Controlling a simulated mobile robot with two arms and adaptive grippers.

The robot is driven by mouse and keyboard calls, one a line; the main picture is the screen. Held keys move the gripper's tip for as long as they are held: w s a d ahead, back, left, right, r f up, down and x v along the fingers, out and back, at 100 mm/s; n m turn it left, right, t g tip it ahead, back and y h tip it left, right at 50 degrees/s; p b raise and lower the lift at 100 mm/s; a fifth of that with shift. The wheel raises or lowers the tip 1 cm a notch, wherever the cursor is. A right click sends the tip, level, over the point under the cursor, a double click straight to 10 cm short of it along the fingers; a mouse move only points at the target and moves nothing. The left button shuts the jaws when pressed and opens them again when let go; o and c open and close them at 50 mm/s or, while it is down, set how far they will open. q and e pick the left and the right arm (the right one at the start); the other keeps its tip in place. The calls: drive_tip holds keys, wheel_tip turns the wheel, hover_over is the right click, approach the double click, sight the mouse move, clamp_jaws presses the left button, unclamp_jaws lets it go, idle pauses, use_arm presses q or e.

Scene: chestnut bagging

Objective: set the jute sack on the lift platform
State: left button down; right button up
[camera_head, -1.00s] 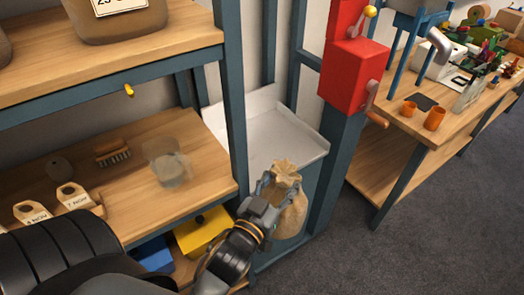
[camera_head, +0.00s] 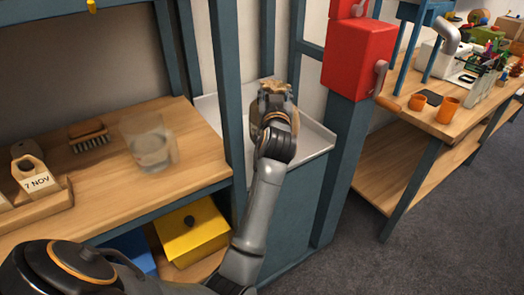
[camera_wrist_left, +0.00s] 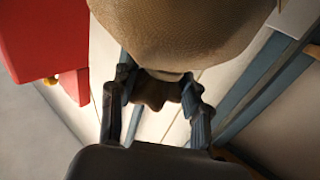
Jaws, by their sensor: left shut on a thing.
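The jute sack (camera_head: 296,117) is tan and mostly hidden behind my left gripper (camera_head: 274,96) in the head view. In the left wrist view the sack's woven body (camera_wrist_left: 185,30) fills the top middle, and its gathered neck lies between the fingers of the left gripper (camera_wrist_left: 157,95). The left gripper is shut on that neck. The lift platform (camera_head: 316,143) is a pale grey tray with a raised back edge, between blue posts. The sack appears over the platform; whether its base touches the platform is hidden. My right gripper is not in view.
A blue post (camera_head: 229,110) stands just left of the gripper. A red box with a crank (camera_head: 357,58) is on the right post. The wooden shelf at left holds a clear beaker (camera_head: 150,145) and a brush (camera_head: 88,136). A yellow bin (camera_head: 195,230) sits below.

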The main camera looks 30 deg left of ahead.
use_arm(q)
drive_tip(key=w+a+r+n+g+y+b, duration=0.2)
drive_tip(key=a+r+y+b, duration=0.1)
drive_tip(key=a+r+b, duration=0.25)
drive_tip(key=f, duration=0.9)
drive_tip(key=shift+w+a+b, duration=0.15)
drive_tip(key=shift+a+b, duration=0.1)
drive_tip(key=shift+b, duration=0.1)
drive_tip(key=shift+f, duration=0.35)
drive_tip(key=c, duration=0.9)
unclamp_jaws()
drive_tip(key=shift+f, duration=0.3)
drive_tip(key=shift+c, duration=0.2)
drive_tip(key=o, duration=0.3)
drive_tip(key=shift+r, duration=0.1)
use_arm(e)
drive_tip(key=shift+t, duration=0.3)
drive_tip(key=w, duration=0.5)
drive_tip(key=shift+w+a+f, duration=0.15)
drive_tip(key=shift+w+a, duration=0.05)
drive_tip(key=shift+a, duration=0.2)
